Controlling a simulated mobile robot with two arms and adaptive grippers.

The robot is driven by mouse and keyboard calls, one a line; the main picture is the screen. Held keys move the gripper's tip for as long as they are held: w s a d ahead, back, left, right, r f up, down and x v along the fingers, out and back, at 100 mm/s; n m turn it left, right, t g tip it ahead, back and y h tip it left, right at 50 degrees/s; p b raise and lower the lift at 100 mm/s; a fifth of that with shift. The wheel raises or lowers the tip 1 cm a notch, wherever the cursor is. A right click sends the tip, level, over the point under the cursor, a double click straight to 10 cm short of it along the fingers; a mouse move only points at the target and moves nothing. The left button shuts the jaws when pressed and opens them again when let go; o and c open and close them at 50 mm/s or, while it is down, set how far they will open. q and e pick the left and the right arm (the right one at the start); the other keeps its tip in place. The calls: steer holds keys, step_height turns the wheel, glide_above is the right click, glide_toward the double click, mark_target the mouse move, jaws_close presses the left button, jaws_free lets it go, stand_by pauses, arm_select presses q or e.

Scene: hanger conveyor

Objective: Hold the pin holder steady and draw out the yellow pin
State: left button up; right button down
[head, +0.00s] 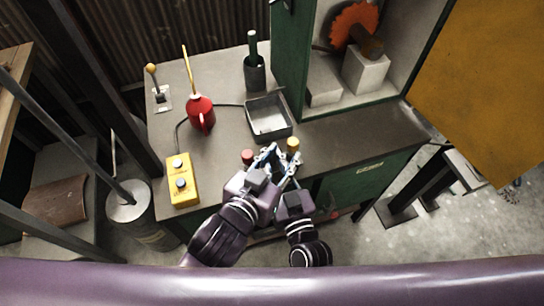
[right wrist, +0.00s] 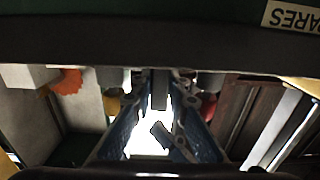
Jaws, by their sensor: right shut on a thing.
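A yellow round-topped piece (head: 293,143), which looks like the yellow pin, stands near the bench's front edge, just beyond my grippers in the head view. A yellow patch (right wrist: 112,102) also shows left of the fingers in the right wrist view. My left gripper (head: 268,154) is over the front edge, left of the yellow piece; its fingertips overlap other parts, so its opening is unclear. My right gripper (head: 287,170) is close beside it. In the right wrist view its blue fingers close on a grey piece (right wrist: 159,90). I cannot make out the pin holder, largely hidden by my grippers.
A red round piece (head: 247,157) stands left of my grippers. A grey tray (head: 252,127), red oil can (head: 200,114), yellow button box (head: 183,182) and dark green bottle (head: 254,72) are on the bench. A green machine housing (head: 290,60) stands behind on the right.

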mark_target(292, 143)
arm_select(q)
steer(key=shift+x, duration=3.45)
steer(key=shift+c, duration=0.2)
jaws_close()
steer(key=shift+r, duration=0.1)
steer(key=shift+r, duration=3.15)
